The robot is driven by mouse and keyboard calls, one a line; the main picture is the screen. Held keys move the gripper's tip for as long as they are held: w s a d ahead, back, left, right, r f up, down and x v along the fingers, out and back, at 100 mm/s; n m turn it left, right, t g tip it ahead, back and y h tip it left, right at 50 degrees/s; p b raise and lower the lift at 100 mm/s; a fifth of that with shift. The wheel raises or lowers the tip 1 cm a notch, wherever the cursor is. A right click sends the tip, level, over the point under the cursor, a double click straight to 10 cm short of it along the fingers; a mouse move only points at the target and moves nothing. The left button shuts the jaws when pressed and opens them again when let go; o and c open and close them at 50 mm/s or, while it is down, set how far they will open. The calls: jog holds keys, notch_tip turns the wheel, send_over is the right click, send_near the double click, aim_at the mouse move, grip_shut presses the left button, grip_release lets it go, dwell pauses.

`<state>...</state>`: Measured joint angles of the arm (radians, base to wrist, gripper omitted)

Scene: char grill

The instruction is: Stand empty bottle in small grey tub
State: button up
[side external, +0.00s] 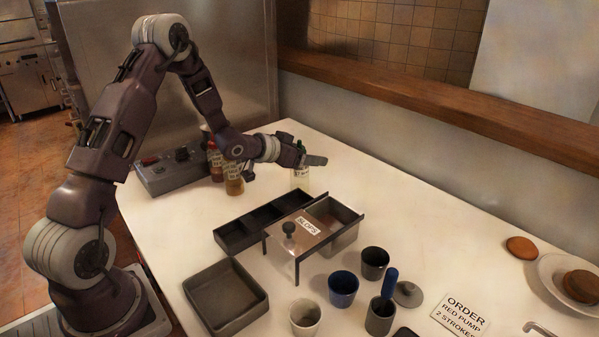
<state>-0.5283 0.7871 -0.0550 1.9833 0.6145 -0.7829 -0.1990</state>
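A small clear bottle (301,178) with a pale label and a greenish upper part stands upright on the counter, below and behind my gripper. My gripper (314,160) is level with the bottle's top and hides part of it. I cannot tell whether the fingers touch the bottle or how far apart they are. A small dark grey tub (374,259) stands at right of centre, apart from the gripper. A large square grey tub (222,322) lies at front left.
Sauce bottles (233,182) stand left of the gripper beside a grey control box (172,172). A divided dark tray (236,236) and a lidded bin labelled SLOPS (345,238) lie mid-counter. Blue (343,286) and white (305,316) cups stand in front.

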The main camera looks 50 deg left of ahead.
grip_shut()
notch_tip(320, 180, up, 10)
jog(key=s+d+r+m+h, duration=0.2)
jog(key=s+d, duration=0.1)
jog(key=d, duration=0.5)
jog(key=s+d+r+m+g+h, duration=0.1)
jog(key=s+d+r, duration=0.15)
jog(key=d, duration=0.65)
jog(key=s+d+r+m+h, duration=0.2)
jog(key=s+d, duration=0.1)
jog(key=d, duration=0.5)
jog(key=s+a+f+m+g+h, duration=0.1)
jog(key=s+f+m+g+h, duration=0.2)
jog(key=s, duration=0.6)
jog(key=s+a+f+m+g+h, duration=0.1)
jog(key=s+m+g+h, duration=0.1)
jog(key=s+m+g, duration=0.55)
jog(key=s+a+f+m+g+h, duration=0.1)
jog(key=s+a+f+m+h, duration=0.15)
jog(key=s, duration=0.75)
notch_tip(320, 180, down, 9)
jog(key=s, duration=0.1)
jog(key=shift+s+d, duration=0.15)
jog(key=shift+d, duration=0.15)
